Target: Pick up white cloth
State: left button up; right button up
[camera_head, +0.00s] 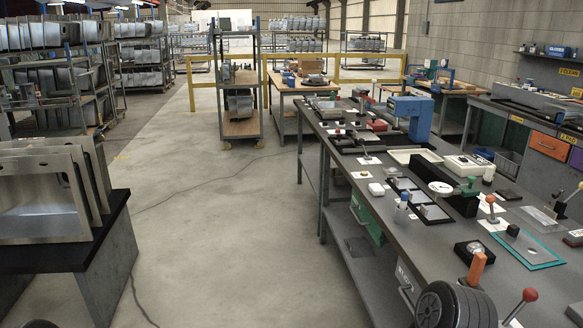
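I cannot make out a white cloth for certain. Several flat white pieces lie on the long grey workbench (345,215) at the right, and they look like paper labels or cards. Neither of my grippers shows in this view.
Steel sinks (42,205) stand upright on a black-topped stand (118,205) at the left. The bench holds a blue press (412,112), a cream tray (413,156) and a black ribbed roller (455,306). A wheeled rack (240,125) stands behind. The floor between is open, with thin cables.

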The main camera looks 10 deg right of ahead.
aim_at(377, 189)
jog(key=i+z, duration=0.1)
jog(key=i, duration=0.35)
jog(key=i+j+z, duration=0.1)
jog(key=i, duration=0.35)
jog(key=i+j+z, duration=0.1)
jog(key=i, duration=0.35)
jog(key=i+j+z, duration=0.1)
jog(key=i, duration=0.35)
jog(key=i+j+z, duration=0.1)
jog(key=i+j, duration=0.2)
jog(key=i, duration=0.15)
